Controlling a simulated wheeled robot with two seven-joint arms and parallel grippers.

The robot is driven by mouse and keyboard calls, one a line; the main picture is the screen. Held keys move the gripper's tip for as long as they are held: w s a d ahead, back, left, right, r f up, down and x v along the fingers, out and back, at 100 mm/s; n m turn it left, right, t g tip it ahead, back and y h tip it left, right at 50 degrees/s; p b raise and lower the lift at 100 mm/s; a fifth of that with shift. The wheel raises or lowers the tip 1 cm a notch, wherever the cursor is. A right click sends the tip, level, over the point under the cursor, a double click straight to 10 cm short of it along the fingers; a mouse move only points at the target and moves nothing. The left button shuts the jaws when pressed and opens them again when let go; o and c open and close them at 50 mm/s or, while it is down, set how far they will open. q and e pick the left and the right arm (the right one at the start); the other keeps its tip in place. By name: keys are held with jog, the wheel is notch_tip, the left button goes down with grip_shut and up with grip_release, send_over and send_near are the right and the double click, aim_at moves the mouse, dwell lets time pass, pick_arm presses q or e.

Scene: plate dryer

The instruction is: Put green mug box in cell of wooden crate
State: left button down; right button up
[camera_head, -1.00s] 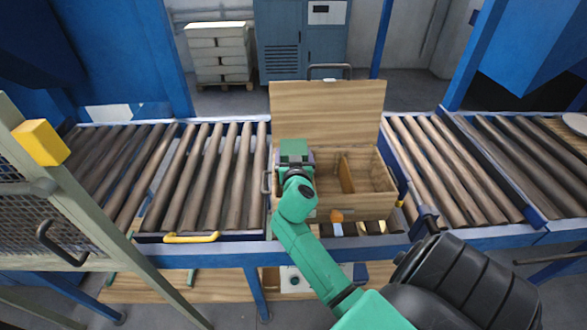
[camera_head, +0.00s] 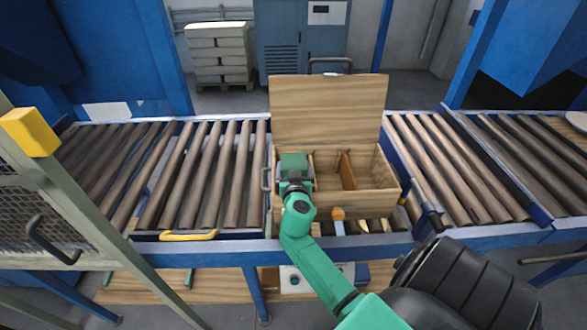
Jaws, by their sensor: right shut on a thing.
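The wooden crate (camera_head: 365,205) stands on the roller conveyor with its lid (camera_head: 329,110) raised at the back. Its inside is split into cells by a wooden divider (camera_head: 347,170), and the cells right of the middle look empty. My right gripper (camera_head: 295,187) is over the crate's left end, shut on a green block that looks like the green mug box (camera_head: 294,162). The box is in or just above the left cell; its depth is unclear. The gripper and arm hide its near side and the fingers. My left gripper is not in view.
Rollers extend left (camera_head: 200,180) and right (camera_head: 450,175) of the crate. A fence with a yellow block (camera_head: 30,132) stands at left.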

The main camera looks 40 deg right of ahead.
jog(key=shift+f, duration=0.3)
jog(key=o, duration=1.3)
jog(key=shift+s, duration=0.1)
jog(key=shift+o, duration=0.4)
jog(key=shift+f, duration=0.1)
